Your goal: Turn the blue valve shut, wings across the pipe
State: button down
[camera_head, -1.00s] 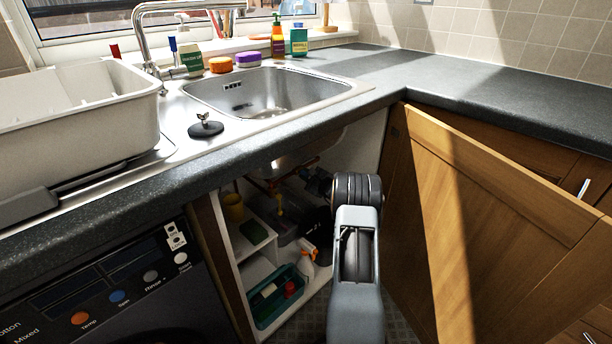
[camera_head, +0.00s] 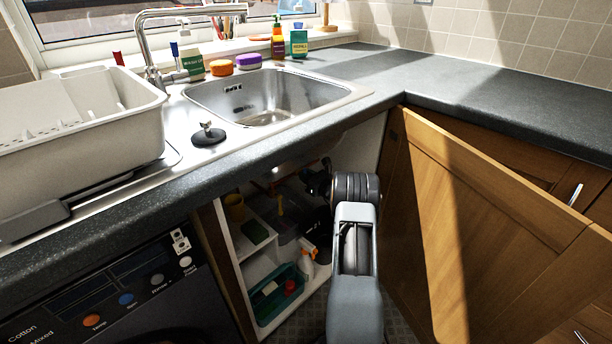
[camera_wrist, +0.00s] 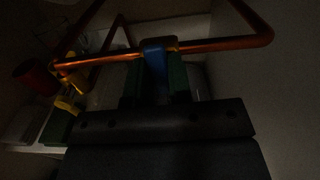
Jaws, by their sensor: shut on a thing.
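The blue valve (camera_wrist: 154,54) shows in the dim wrist view on a copper pipe (camera_wrist: 222,44). The pipe runs left to right across the picture. My gripper (camera_wrist: 155,82) has one green finger on each side of the blue valve and is shut on it. The visible blue part points from the pipe toward my gripper. The fingers hide part of it, so I cannot tell the exact angle of its wings. In the head view, the arm reaches into the open cupboard under the sink, where the blue valve and my fingertips are hidden.
Another copper pipe and yellow fittings (camera_wrist: 68,104) stand left of my gripper, near a red object (camera_wrist: 36,76). The cupboard holds a white spray bottle (camera_head: 308,255) and a teal tray (camera_head: 280,296). The open wooden door (camera_head: 480,225) stands to the right, and the worktop (camera_head: 440,82) is above.

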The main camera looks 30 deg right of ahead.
jog(key=shift+m, duration=0.4)
jog(key=c, duration=1)
grip_release()
jog(key=shift+c, duration=0.2)
jog(key=s+d+p, duration=0.2)
jog(key=s+p, duration=0.1)
jog(key=s, duration=1)
jog(key=shift+s+d+p, duration=0.2)
jog(key=shift+s+p, duration=0.1)
jog(key=shift+p, duration=0.05)
jog(key=shift+a, duration=0.1)
